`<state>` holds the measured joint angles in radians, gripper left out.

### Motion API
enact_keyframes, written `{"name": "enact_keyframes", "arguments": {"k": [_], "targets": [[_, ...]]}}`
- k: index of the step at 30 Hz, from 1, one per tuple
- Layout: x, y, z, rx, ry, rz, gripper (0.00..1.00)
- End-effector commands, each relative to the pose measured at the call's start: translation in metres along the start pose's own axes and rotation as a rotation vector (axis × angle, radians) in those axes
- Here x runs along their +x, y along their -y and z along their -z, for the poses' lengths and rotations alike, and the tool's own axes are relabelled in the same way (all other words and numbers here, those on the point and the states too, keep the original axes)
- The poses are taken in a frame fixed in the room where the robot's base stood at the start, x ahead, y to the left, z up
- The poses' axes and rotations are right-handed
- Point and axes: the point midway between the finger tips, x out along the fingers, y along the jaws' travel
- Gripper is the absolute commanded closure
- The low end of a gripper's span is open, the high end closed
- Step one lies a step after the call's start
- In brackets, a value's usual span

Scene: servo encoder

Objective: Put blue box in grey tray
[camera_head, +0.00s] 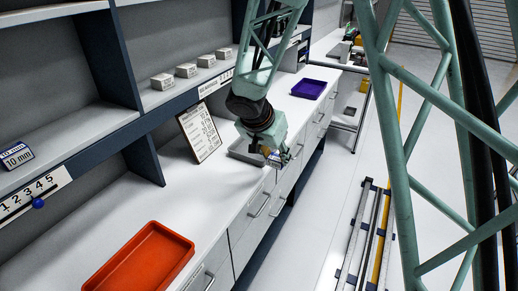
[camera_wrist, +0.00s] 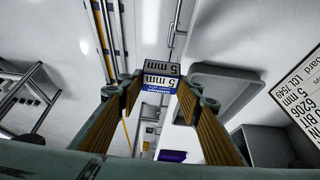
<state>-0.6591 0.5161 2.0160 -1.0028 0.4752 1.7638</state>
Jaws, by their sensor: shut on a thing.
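My gripper (camera_wrist: 158,92) is shut on a small blue box (camera_wrist: 159,83) with a white-and-blue label reading "5 mm", held between the fingertips. In the head view my gripper (camera_head: 275,157) is near the counter's front edge, and the box is too small there to make out clearly. The grey tray (camera_head: 236,151) lies on the counter beside and behind my gripper, partly hidden by the arm. In the wrist view the grey tray (camera_wrist: 228,73) is just right of the box, apart from it in the picture.
A notice board (camera_head: 199,131) leans behind the grey tray. A red tray (camera_head: 150,262) lies at the near end and a purple tray (camera_head: 309,89) at the far end. Another blue-labelled box (camera_head: 17,156), marked "10 mm", and several white boxes (camera_head: 186,70) stand on shelves.

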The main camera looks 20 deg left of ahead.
Motion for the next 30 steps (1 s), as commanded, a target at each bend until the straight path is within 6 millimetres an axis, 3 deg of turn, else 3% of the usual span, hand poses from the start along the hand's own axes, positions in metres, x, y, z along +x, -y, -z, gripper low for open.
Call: {"name": "enact_keyframes", "arguments": {"k": [9, 23, 30], "targets": [[-0.005, 0.024, -0.021, -0.006, -0.005, 0.003, 0.8], [-0.005, 0.026, -0.021, -0.005, -0.005, 0.003, 0.8], [0.0, 0.04, -0.014, -0.005, -0.006, 0.003, 0.8]]}}
